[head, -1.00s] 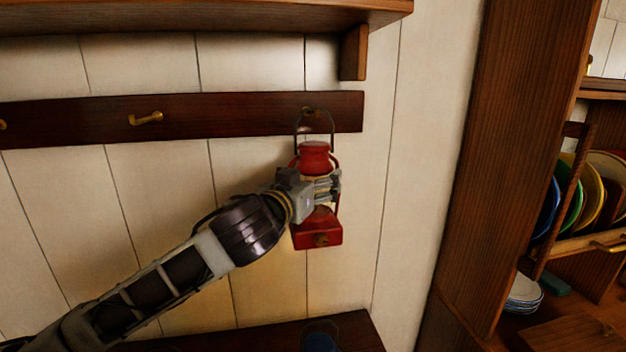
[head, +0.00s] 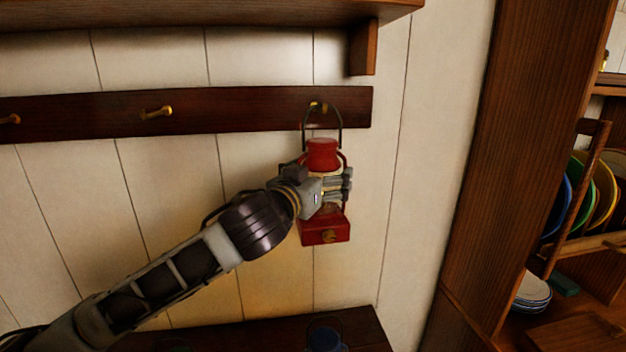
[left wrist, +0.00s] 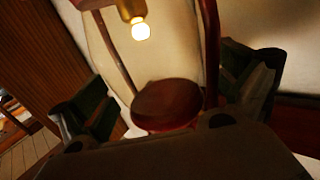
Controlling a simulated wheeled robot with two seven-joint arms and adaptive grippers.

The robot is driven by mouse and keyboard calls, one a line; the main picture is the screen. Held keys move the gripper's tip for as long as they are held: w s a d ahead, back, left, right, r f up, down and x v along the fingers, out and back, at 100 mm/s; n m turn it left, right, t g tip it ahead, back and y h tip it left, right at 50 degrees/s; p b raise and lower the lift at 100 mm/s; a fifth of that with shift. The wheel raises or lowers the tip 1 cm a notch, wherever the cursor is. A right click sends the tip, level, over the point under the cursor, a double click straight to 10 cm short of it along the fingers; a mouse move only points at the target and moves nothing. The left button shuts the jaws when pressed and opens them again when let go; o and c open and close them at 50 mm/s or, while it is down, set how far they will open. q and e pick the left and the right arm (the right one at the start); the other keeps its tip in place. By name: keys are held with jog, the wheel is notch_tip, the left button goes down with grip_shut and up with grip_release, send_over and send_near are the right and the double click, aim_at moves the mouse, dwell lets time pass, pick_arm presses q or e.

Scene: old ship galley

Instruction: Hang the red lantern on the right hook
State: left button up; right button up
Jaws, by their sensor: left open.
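The red lantern (head: 322,155) hangs upright against the wall at the right end of the hook rail. Its thin wire handle rises to the brass right hook (head: 318,106) and overlaps it; the exact contact is too small to tell. My left gripper (head: 335,188) is at the lantern's middle, with its fingers open around it and hiding part of the glass. In the left wrist view the lantern's red round part (left wrist: 168,104) and a lit bulb show between the two spread dark green finger pads. My right gripper is not in view.
The dark wooden rail (head: 235,110) also carries a middle brass hook (head: 156,112) and a left one (head: 10,119). A shelf (head: 200,18) with a bracket is above. A dark surface with a blue item (head: 325,338) lies below. A wooden cabinet with plates (head: 590,195) stands at right.

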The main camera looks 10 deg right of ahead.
pick_arm(q)
jog(key=v, duration=1.2)
jog(key=shift+r, duration=0.15)
jog(key=shift+s, duration=0.1)
dwell(0.6)
